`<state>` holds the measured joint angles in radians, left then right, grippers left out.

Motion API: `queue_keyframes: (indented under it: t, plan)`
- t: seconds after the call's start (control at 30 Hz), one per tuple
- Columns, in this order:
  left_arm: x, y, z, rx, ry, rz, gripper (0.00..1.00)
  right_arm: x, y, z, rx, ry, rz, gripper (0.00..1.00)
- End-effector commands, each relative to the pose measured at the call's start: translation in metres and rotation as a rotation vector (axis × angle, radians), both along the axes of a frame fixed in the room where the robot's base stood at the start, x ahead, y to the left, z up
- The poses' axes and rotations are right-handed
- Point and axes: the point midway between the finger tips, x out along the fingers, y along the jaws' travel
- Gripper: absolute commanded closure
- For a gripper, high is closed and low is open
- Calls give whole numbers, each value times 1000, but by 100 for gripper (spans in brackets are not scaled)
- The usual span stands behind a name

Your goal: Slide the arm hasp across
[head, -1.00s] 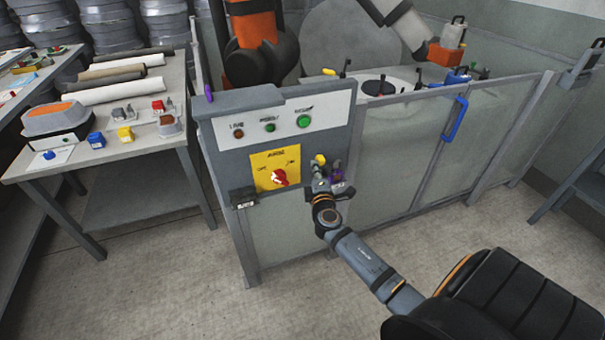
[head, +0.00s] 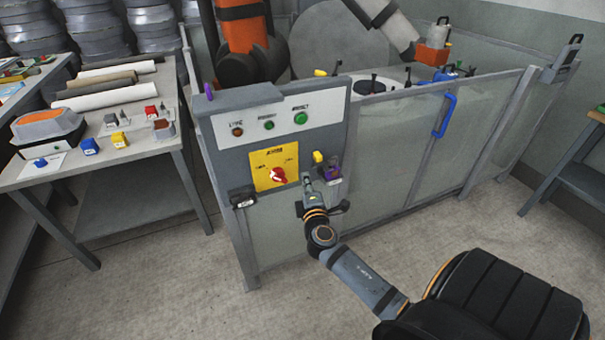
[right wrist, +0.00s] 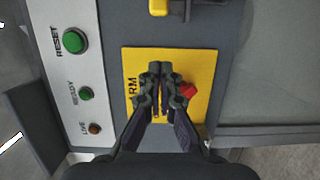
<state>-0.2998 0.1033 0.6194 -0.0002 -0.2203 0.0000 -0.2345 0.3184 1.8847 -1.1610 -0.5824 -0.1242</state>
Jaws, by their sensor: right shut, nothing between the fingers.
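A yellow ARM plate (head: 262,157) with a red rotary knob (head: 278,175) is on the front of the grey control panel. To its right a small yellow piece (head: 318,157) sticks out above a dark fitting with a purple part (head: 332,172); I cannot tell for sure which piece is the hasp. My right gripper (head: 308,180) is shut and empty, close to the panel. In the right wrist view the shut fingertips (right wrist: 160,70) lie in front of the plate (right wrist: 200,65), beside the red knob (right wrist: 188,90). The yellow piece (right wrist: 158,7) is at the top edge there. My left gripper is out of view.
Panel lamps and a green RESET button (head: 301,118) sit above the plate. A dark box (head: 242,197) juts out at the panel's lower left. A clear fence with a blue handle (head: 445,115) runs right. A work table (head: 110,175) stands left. The floor in front is clear.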

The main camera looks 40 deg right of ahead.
Motion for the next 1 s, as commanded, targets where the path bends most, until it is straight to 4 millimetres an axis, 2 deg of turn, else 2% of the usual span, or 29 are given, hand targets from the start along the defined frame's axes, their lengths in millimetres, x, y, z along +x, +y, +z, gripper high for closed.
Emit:
queue_keyframes:
  t: [0.1, 0.2, 0.5, 0.87, 0.93, 1.0]
  plan:
    - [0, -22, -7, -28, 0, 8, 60, -19, 10, -2, 2, 1, 0, 100]
    - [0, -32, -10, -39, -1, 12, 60, -29, 16, -2, 2, 1, 0, 100]
    - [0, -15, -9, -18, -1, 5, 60, -36, 19, 0, 0, -1, 0, 100]
    - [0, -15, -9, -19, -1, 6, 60, -36, 19, 0, 1, 0, 0, 100]
    - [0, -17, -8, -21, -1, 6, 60, -36, 18, -4, 7, 7, 0, 100]
    - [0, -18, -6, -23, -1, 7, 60, -36, 16, -22, 38, 39, -1, 100]
